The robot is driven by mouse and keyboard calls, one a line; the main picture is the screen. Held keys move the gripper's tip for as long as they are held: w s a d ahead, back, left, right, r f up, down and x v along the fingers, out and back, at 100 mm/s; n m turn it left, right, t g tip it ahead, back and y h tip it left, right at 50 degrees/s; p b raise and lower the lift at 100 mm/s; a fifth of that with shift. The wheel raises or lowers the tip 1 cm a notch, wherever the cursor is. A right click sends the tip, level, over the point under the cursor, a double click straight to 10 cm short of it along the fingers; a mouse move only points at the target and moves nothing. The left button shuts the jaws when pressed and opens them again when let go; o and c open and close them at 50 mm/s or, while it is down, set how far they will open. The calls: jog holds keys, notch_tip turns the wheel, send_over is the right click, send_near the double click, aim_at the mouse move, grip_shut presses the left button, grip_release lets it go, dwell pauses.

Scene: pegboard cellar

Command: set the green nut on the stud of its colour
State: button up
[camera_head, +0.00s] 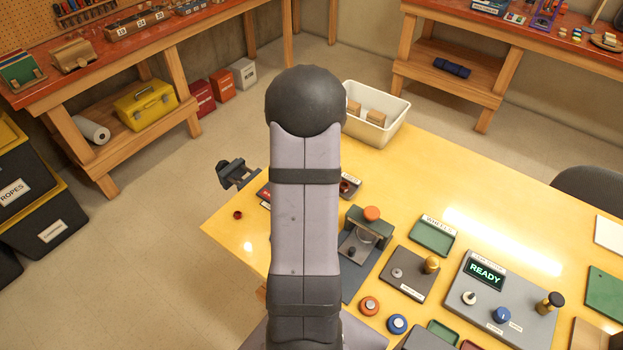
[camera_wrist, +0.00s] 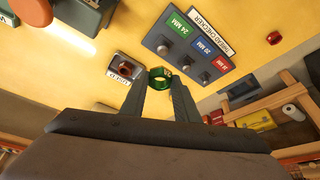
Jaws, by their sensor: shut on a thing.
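In the wrist view, my gripper (camera_wrist: 162,84) is shut on the green nut (camera_wrist: 159,72), which sits between its fingertips. The thread checker (camera_wrist: 177,66) is a dark grey block just beyond the nut, with a green 24 MM label (camera_wrist: 181,27), a blue 20 MM label (camera_wrist: 202,47) and a red label (camera_wrist: 222,64). The stud by the green label (camera_wrist: 162,49) shows bare, a little beyond the nut. I cannot tell the nut's height above the table. In the head view, my arm hides the gripper and the nut.
In the head view, a white bin (camera_head: 385,127), a READY panel (camera_head: 520,300), an orange knob piece (camera_head: 369,306) and a blue one (camera_head: 397,324) stand on the yellow table.

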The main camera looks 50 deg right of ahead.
jog(key=shift+f+b, duration=2.1)
jog(key=shift+f, duration=0.5)
jog(key=shift+f+b, duration=1.9)
jog(key=shift+b, duration=0.2)
dwell(1.7)
dwell(0.3)
jog(key=o, duration=1.4)
